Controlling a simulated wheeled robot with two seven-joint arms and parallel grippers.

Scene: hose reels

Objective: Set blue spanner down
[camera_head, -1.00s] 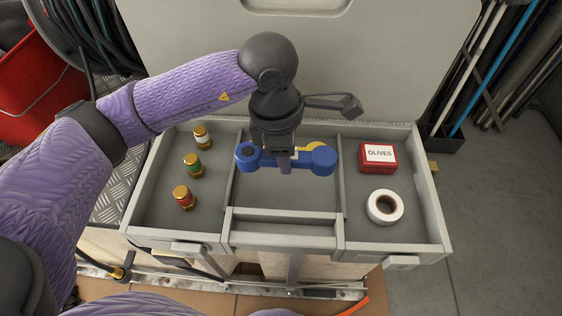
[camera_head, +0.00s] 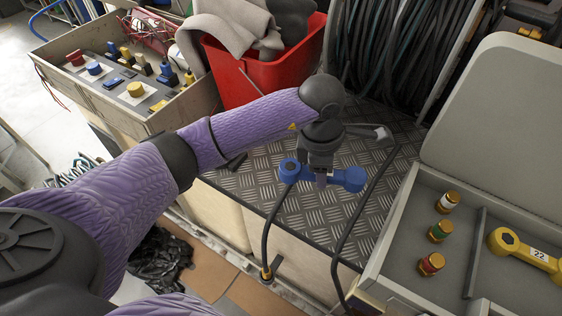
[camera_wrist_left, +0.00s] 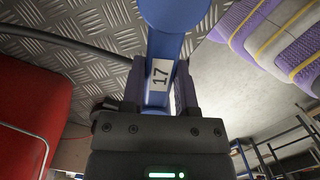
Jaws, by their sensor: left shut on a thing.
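The blue spanner (camera_head: 346,178) is held in my left gripper (camera_head: 321,180), which is shut around its middle. The spanner lies roughly crosswise in the head view, above the dark tread-plate surface (camera_head: 270,188). The gap between the spanner and the plate is hard to judge. In the left wrist view the blue spanner (camera_wrist_left: 176,14) runs between the two fingers and bears a "17" label. The fingers hide part of its shaft. My right gripper does not show.
A black hose (camera_head: 366,205) crosses the plate beside the spanner. A red bucket (camera_head: 262,75) with grey cloth stands behind. The drawer (camera_head: 400,222) at right holds a yellow spanner (camera_head: 524,250) and several brass fittings. Bare plate lies left of the gripper.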

